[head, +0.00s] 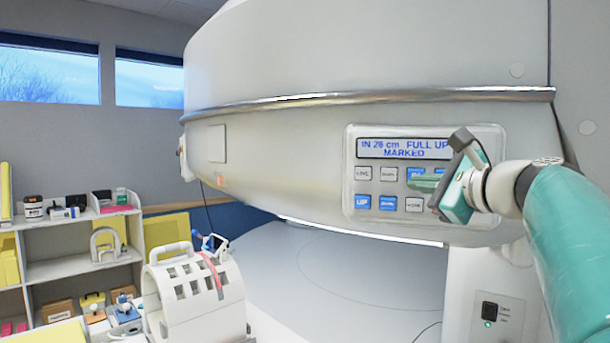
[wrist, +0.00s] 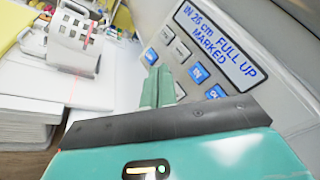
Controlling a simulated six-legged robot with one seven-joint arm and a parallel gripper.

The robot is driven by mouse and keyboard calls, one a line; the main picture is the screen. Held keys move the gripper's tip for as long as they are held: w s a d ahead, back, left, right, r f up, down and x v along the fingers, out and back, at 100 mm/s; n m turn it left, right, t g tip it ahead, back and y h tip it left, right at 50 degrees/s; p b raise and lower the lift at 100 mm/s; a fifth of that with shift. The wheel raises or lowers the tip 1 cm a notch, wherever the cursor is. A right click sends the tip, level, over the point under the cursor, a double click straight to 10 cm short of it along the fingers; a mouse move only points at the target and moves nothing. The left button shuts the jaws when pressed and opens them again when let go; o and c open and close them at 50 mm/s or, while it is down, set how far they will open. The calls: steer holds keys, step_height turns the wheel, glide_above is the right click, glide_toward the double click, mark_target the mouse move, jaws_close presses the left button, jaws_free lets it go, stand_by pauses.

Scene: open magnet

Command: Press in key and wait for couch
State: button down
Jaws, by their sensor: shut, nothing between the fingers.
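The control panel (head: 353,215) is on the side of the magnet. Its display (head: 405,149) reads IN, a distance of 26 or 28 cm, FULL UP and MARKED. The blue IN key (wrist: 198,73) shows in the wrist view, to the right of my fingertips; in the head view my gripper partly hides the keys around there. My gripper (wrist: 158,86) is shut and empty, its green fingers in front of the panel's keys; contact with a key cannot be told. The white couch (wrist: 95,92) carries a white slotted coil (head: 190,290) beside the magnet.
The magnet's large upper body (head: 350,55) overhangs a grey lower surface (head: 340,270). A shelf unit (head: 85,265) with small items stands at the left. A small switch box (head: 489,311) is on the white column below the panel.

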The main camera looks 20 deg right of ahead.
steer(key=shift+d, duration=0.15)
steer(key=w+d, duration=0.6)
stand_by(0.5)
steer(key=shift+w, duration=0.2)
stand_by(1.7)
steer(key=shift+w+d, duration=0.2)
steer(key=shift+d, duration=0.05)
